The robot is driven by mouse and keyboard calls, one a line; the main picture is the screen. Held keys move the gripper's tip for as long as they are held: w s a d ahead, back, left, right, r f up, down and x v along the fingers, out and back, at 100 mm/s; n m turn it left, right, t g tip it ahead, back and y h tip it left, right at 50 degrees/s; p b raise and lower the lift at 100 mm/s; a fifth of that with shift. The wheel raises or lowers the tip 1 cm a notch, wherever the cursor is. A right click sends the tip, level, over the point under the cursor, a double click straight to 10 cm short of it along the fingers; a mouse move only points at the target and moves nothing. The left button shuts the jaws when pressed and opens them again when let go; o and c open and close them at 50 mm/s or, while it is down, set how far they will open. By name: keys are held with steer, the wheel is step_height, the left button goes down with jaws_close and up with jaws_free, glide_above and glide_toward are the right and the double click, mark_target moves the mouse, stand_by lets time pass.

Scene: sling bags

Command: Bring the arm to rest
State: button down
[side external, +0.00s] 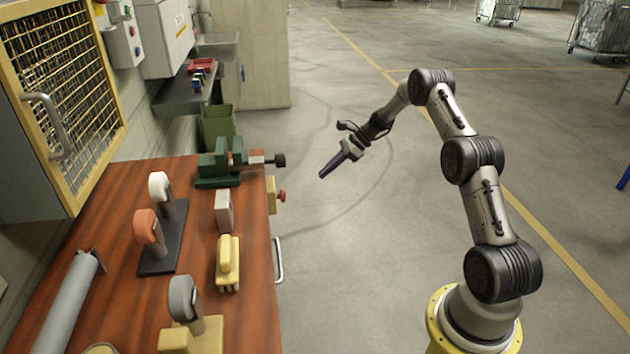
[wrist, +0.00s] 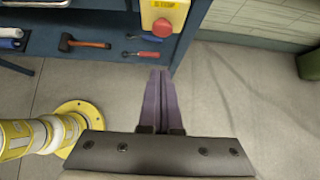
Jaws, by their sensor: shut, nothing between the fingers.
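My gripper (side external: 334,163) hangs over open floor to the right of the workbench in the side external view, pointing down and to the left. Its purple fingers (wrist: 161,100) lie together in the wrist view, shut with nothing between them. It is apart from the bench and touches nothing. The bench (side external: 120,215) has a red-brown wooden top.
A green vise (side external: 221,162) sits at the bench's far end, its handle jutting over the edge. A yellow stop box (wrist: 165,14) with a red button is on the bench side, close ahead of the fingers in the wrist view. A green bin (side external: 217,127) stands behind.

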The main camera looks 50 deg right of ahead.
steer(key=shift+s+d+r, duration=0.3)
steer(key=shift+r, duration=0.1)
